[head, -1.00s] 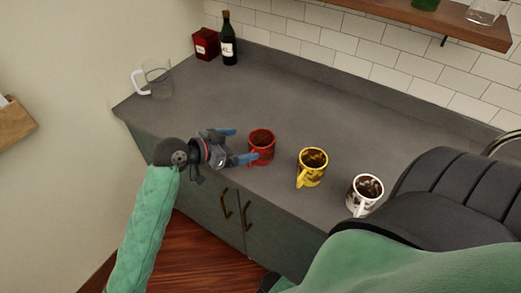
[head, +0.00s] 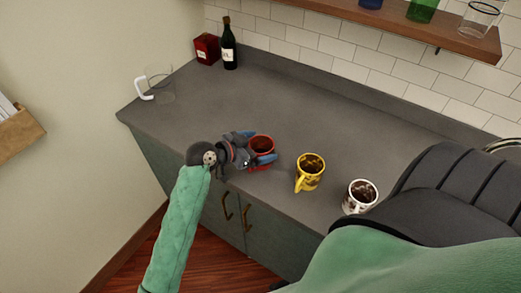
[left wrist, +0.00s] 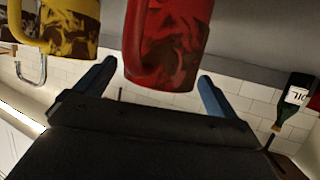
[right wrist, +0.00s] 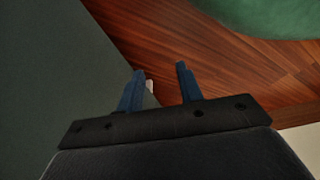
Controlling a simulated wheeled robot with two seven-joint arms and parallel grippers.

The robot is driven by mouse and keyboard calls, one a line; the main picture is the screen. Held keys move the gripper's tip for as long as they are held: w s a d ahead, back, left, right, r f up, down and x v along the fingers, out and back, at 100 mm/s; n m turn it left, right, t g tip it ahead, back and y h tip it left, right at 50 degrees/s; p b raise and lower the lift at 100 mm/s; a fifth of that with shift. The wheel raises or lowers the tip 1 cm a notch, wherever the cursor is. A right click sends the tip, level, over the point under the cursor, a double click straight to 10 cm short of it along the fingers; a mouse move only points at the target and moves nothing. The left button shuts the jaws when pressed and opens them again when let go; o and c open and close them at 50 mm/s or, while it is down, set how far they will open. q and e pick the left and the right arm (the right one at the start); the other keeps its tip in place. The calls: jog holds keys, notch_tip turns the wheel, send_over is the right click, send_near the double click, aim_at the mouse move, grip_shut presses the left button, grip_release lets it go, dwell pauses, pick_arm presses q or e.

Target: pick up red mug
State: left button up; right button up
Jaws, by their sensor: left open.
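The red mug (head: 262,144) stands upright on the grey counter with dark contents inside. My left gripper (head: 257,147) is open, with its blue fingers on either side of the mug, one beyond it and one on the near side. In the left wrist view the red mug (left wrist: 166,45) shows between the two spread fingers (left wrist: 155,90), with a gap on each side. That view is upside down. My right gripper (right wrist: 161,85) is open and empty, away from the counter top, over the wooden floor and a dark cabinet front.
A yellow mug (head: 310,173) and a white patterned mug (head: 360,196) stand to the right of the red mug. A glass jug (head: 158,85), a red box (head: 206,49) and a dark bottle (head: 229,45) stand farther back. The middle of the counter (head: 330,125) is clear.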

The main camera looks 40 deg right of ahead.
pick_arm(q)
jog(key=shift+d+f, duration=0.2)
jog(key=shift+d, duration=0.2)
jog(key=shift+c, duration=0.2)
jog(key=c, duration=1.4)
jog(key=shift+c, duration=1.3)
jog(key=shift+r, duration=0.15)
